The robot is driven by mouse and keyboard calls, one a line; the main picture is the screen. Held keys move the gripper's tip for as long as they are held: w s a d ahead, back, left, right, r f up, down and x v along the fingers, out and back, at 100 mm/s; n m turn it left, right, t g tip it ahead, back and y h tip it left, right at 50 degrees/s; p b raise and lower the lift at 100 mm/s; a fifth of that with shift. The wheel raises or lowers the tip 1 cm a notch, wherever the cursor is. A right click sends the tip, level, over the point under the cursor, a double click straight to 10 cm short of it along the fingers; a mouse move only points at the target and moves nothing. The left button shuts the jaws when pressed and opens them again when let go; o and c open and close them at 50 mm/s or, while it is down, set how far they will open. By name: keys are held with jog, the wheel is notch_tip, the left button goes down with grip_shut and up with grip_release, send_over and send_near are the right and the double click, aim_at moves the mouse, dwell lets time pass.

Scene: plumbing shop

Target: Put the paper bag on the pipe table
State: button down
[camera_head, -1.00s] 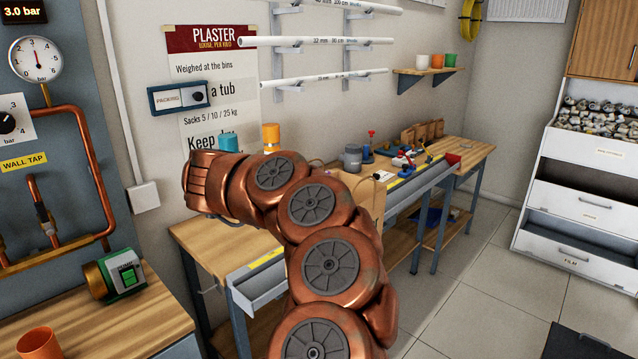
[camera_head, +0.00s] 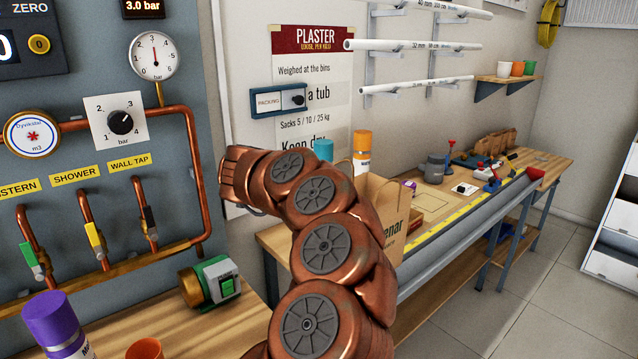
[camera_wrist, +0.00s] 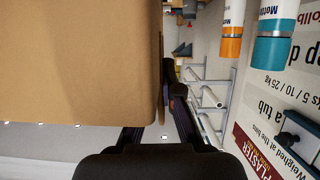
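The brown paper bag (camera_head: 391,212) with dark lettering shows just right of my copper arm, which hides part of it. In the wrist view the bag (camera_wrist: 75,70) fills the upper left. My gripper (camera_wrist: 168,85) is at the bag's edge, with a dark finger against its right side; the other finger is mostly hidden by the bag. The bag moves along with my arm, so the gripper appears shut on it. A wooden table (camera_head: 225,325) stands at lower left below the copper pipe panel. Its label as the pipe table is not shown.
On the left table are a green-and-brass pump (camera_head: 210,283), a purple-capped bottle (camera_head: 55,325) and an orange cup (camera_head: 145,349). A long workbench (camera_head: 437,208) with a grey gutter, tools and bottles runs along the right wall. White shelving (camera_head: 620,225) stands far right.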

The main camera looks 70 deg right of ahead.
jog(key=w+d+f+p, duration=0.3)
jog(key=w+d+f, duration=0.1)
jog(key=w+d, duration=0.3)
jog(key=shift+w+f, duration=0.3)
jog(key=shift+w, duration=0.75)
jog(key=c, duration=1.3)
grip_release()
jog(key=shift+f, duration=0.1)
jog(key=b+v, duration=0.2)
jog(key=v, duration=1)
